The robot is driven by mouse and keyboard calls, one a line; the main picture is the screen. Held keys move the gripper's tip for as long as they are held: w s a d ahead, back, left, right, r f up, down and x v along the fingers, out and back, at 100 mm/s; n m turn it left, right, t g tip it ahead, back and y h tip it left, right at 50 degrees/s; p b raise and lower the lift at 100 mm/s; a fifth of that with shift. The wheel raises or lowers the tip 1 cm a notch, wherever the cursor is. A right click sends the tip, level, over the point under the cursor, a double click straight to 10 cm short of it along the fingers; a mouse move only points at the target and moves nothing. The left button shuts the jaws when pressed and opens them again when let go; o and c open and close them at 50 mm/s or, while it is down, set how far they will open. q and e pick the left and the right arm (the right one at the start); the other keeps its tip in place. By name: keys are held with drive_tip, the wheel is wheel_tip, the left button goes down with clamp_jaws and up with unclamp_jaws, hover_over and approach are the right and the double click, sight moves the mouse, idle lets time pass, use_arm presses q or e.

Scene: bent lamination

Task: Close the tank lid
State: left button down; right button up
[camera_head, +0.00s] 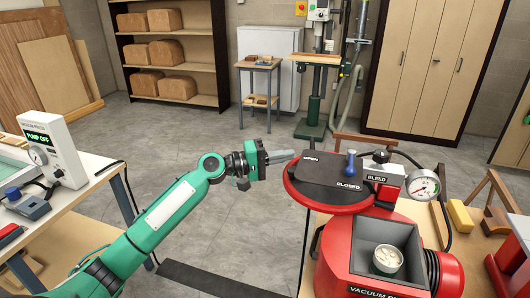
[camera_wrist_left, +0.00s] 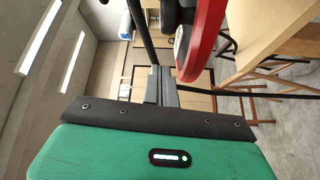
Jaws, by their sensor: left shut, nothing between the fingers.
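I cannot tell whether this piece is the tank lid or the tank's top. My left gripper (camera_head: 291,155) is shut and empty, its fingertips close to the far left edge of the piece. Contact cannot be told. In the left wrist view, the shut fingers (camera_wrist_left: 163,82) point toward the background, with a red rim (camera_wrist_left: 207,35) beside them on the right. My right gripper is not in view.
A red vacuum pump housing (camera_head: 335,262) with an open grey recess holding a small pot (camera_head: 387,259) stands in front. A gauge (camera_head: 422,186) and a "BLEED" block (camera_head: 382,179) sit behind it. A left bench holds a "PUMP OFF" display (camera_head: 40,138). Floor between the benches is mostly clear.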

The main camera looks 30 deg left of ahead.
use_arm(q)
drive_tip(key=s, duration=0.1)
drive_tip(key=s+d+p, duration=0.1)
drive_tip(key=s, duration=0.1)
drive_tip(key=shift+s+d+f, duration=0.25)
drive_tip(key=shift+d+f, duration=0.1)
drive_tip(key=shift+f, duration=0.05)
drive_tip(key=shift+p, duration=0.3)
